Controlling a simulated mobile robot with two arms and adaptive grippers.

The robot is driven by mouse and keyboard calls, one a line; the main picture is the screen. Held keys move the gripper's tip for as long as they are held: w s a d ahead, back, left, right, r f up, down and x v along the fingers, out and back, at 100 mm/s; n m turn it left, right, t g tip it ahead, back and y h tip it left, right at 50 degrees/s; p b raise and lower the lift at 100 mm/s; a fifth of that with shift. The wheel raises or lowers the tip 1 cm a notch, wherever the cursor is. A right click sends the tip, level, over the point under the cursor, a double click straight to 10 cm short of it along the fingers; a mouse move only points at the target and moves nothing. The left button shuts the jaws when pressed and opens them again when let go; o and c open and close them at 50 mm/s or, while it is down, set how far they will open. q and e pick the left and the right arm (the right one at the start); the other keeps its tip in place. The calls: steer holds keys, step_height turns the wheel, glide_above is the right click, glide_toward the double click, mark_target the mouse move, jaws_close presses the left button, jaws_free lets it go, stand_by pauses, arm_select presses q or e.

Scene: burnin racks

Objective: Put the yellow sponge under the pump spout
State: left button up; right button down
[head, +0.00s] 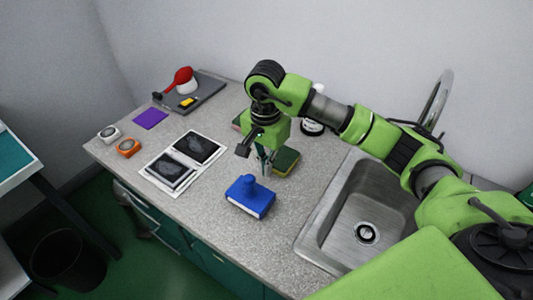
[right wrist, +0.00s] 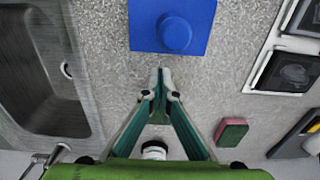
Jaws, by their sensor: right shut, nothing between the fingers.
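The yellow sponge (head: 288,161), with a dark green top and a yellow side, lies on the counter, partly behind my right gripper. My left gripper is not in view.
A blue block with a knob (head: 249,197) stands just in front of the gripper. A red-and-green sponge (right wrist: 231,131) lies behind it. The sink (head: 350,212) is at right. Two dark tablets (head: 196,147), a purple pad (head: 150,118) and a grey board (head: 207,92) lie left.

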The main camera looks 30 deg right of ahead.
mark_target(273, 178)
step_height(273, 178, down, 6)
steer(key=shift+w+r+p, duration=0.1)
steer(key=shift+p, duration=0.7)
steer(key=w+d, duration=0.1)
steer(key=d+p, duration=0.1)
steer(key=d, duration=0.1)
steer(key=shift+w+p, duration=0.3)
steer(key=shift+w, duration=0.1)
steer(key=shift+w+d, duration=0.2)
steer(key=shift+d, duration=0.1)
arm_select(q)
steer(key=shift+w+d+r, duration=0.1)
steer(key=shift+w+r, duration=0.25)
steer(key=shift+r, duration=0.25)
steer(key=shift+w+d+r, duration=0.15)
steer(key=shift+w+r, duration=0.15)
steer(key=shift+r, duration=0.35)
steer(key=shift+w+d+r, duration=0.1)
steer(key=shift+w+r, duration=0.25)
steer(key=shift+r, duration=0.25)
